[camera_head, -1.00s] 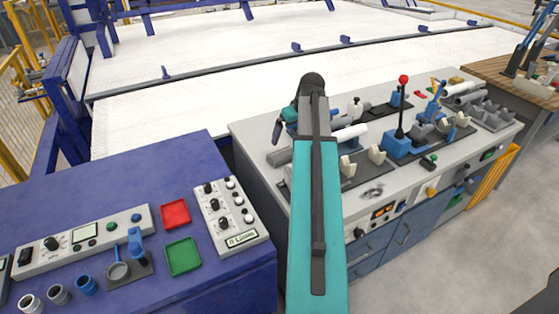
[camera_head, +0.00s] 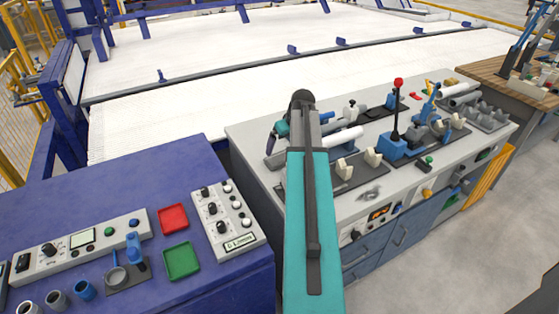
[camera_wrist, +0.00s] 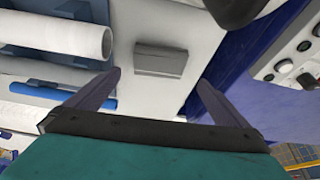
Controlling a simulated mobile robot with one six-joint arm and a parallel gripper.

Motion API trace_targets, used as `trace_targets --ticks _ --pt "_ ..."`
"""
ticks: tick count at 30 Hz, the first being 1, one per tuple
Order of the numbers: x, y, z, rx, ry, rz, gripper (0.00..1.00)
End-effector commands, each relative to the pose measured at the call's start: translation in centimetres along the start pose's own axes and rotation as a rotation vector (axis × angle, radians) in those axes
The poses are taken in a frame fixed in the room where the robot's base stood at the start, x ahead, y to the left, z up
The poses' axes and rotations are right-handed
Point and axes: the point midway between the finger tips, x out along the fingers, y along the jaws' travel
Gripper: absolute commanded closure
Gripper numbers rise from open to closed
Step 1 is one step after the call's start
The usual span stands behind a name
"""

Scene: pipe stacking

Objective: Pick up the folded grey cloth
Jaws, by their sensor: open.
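The folded grey cloth (camera_wrist: 161,60) lies flat on the pale worktop near its edge, in the upper middle of the wrist view. My gripper (camera_wrist: 159,79) is open and empty. Its two dark fingers point toward the cloth, one tip on either side of it in the picture. I cannot tell how high the fingertips are above the worktop. In the head view my teal arm reaches over the left part of the grey bench. A grey shape beside the arm there may be the cloth, but I cannot tell.
White pipes (camera_wrist: 55,35) and a blue bar (camera_wrist: 95,102) lie left of the cloth in the wrist view. A blue lever stand (camera_head: 395,146) and pipe holders (camera_head: 345,168) stand on the bench. A blue control desk (camera_head: 90,190) is on the left, across a gap.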

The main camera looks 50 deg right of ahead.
Motion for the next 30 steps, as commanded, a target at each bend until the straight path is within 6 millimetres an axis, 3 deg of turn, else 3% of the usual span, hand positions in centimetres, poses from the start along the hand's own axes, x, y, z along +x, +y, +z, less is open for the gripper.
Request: trace_targets --ticks 10,30 --pt "3.2 0.0 0.0 0.0 -0.001 0.0 0.0" --pt "4.3 0.1 0.0 0.001 -0.002 -0.001 0.0"
